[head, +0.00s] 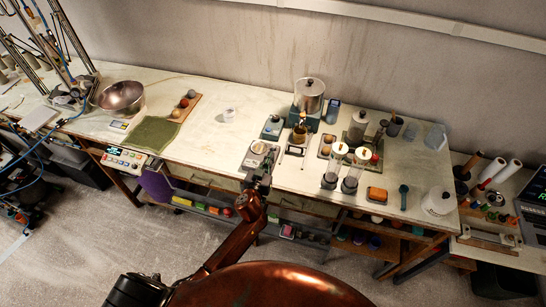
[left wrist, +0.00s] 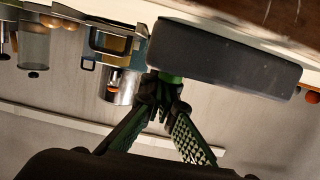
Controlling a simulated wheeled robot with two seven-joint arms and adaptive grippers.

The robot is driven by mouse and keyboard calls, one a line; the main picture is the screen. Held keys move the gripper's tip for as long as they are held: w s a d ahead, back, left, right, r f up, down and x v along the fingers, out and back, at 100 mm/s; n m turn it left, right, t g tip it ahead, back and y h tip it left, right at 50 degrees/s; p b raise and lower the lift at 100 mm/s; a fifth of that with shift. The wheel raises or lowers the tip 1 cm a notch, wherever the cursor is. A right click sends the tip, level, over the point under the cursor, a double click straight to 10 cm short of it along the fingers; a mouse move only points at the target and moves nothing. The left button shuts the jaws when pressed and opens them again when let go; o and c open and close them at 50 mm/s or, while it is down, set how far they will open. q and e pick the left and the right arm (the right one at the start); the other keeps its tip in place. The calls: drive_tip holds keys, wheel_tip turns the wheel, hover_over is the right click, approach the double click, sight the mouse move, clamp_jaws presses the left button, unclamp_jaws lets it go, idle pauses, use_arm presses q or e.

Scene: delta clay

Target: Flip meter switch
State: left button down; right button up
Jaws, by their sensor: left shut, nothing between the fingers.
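A small device with a round light disc (head: 260,147) stands near the front edge of the bench; I cannot tell for sure whether it is the meter. My left gripper (head: 256,181) is at its front side, shut and empty. In the left wrist view the closed fingertips (left wrist: 166,82) are at the end of a dark grey box (left wrist: 225,50), beside a green part; whether they touch is unclear. No switch can be made out. A blue-grey handheld device with a small display (head: 332,111) stands farther back. My right gripper is not in view.
Glass cylinders (head: 333,165) stand to the right. A green mat (head: 151,134) and a steel bowl (head: 122,97) lie left. The bench between mat and device is mostly clear.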

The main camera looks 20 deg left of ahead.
use_arm(q)
drive_tip(key=shift+a+r+p, duration=0.1)
drive_tip(key=shift+r+p, duration=0.1)
drive_tip(key=shift+p, duration=0.1)
drive_tip(key=r+p, duration=0.3)
drive_tip(key=r, duration=0.1)
drive_tip(key=shift+w, duration=0.35)
drive_tip(key=s+r, duration=0.3)
drive_tip(key=s, duration=0.6)
drive_tip(key=shift+d+r, duration=0.3)
drive_tip(key=shift+r, duration=0.05)
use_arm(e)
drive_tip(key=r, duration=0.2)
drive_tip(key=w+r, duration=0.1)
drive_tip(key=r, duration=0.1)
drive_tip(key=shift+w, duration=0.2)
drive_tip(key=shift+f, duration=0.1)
